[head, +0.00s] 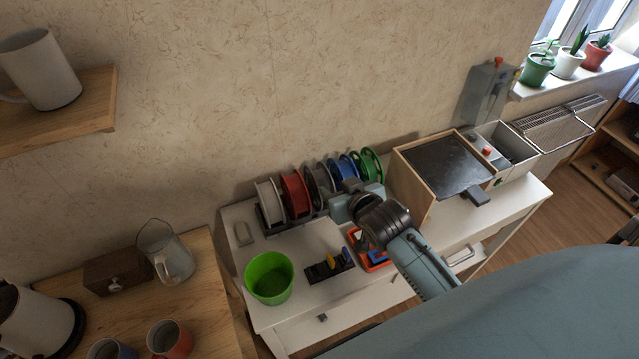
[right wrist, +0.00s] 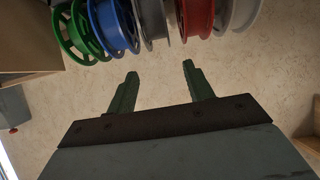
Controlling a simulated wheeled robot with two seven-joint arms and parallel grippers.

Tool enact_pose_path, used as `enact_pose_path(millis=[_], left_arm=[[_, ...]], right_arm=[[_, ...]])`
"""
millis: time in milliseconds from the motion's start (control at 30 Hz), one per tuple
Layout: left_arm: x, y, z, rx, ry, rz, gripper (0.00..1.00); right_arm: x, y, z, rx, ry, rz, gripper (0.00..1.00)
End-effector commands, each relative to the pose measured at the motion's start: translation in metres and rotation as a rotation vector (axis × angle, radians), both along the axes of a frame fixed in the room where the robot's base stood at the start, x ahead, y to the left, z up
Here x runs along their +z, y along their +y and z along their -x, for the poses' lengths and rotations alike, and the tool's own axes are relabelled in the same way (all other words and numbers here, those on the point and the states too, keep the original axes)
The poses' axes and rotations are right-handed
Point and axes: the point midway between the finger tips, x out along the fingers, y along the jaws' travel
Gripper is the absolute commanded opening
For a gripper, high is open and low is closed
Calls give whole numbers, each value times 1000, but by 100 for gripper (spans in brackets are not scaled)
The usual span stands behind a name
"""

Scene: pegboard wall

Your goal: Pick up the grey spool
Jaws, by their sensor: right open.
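In the right wrist view the grey spool (right wrist: 152,20) is at the top, just beyond the fingertips and a little left of the middle of the gap. My right gripper (right wrist: 160,68) is open and empty, its two green fingers apart and touching no spool. In the head view my right gripper (head: 349,187) is close in front of the row and partly hides the grey and blue spools. My left gripper is not in view.
A white spool (head: 269,202) and a green spool (head: 372,163) end the row. A green bucket (head: 268,278), a dark holder (head: 329,268) and an orange tray (head: 376,265) stand in front. A wooden box (head: 411,190) with a dark lid is at the right.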

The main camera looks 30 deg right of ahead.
Motion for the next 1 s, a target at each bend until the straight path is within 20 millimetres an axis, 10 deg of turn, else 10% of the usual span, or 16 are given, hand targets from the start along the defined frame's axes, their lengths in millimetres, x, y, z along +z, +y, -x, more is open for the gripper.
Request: enact_pose_path(millis=[1000], left_arm=[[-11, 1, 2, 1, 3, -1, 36]], right_arm=[[-56, -8, -105, -1, -19, -3, 52]])
